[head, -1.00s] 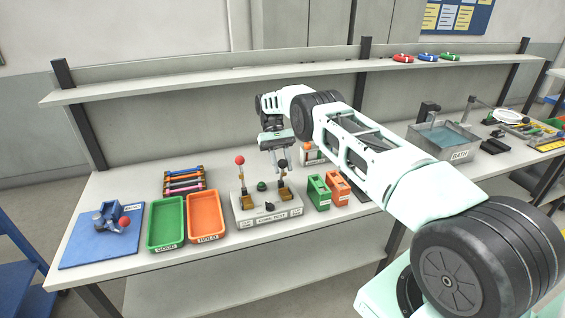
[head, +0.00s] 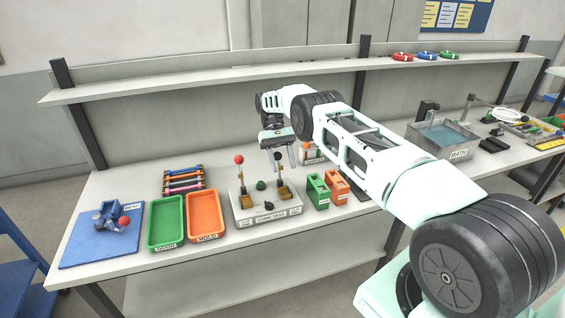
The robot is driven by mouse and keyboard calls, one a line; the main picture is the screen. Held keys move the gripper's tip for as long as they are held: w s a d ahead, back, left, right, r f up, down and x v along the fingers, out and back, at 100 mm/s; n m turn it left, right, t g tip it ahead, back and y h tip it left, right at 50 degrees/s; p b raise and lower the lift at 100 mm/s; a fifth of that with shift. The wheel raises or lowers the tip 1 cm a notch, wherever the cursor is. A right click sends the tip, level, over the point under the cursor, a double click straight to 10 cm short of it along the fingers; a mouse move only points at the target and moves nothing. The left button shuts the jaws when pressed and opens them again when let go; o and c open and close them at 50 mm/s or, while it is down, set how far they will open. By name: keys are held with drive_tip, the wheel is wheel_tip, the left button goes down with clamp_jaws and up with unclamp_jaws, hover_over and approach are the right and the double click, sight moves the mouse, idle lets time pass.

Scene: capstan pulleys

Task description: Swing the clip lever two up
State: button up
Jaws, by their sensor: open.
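The left lever has a red ball knob (head: 239,160). The right lever has a dark ball knob (head: 278,155) and rises from its bracket (head: 284,191) with a slight lean to the left. The labels are too small to tell which lever is number two. My gripper (head: 279,153) is open, pointing down, with its fingers around or just beside the dark knob. Whether they touch it I cannot tell.
Green (head: 166,222) and orange (head: 205,215) trays stand left of the rig. A blue mat (head: 100,243) with a clamp lies far left. A shelf (head: 200,79) runs behind, above the bench.

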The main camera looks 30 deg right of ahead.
wheel_tip(320, 180, up, 8)
drive_tip(key=p, duration=0.6)
drive_tip(key=shift+f+p, duration=0.15)
drive_tip(key=shift+p, duration=0.15)
drive_tip(key=shift+a, duration=0.1)
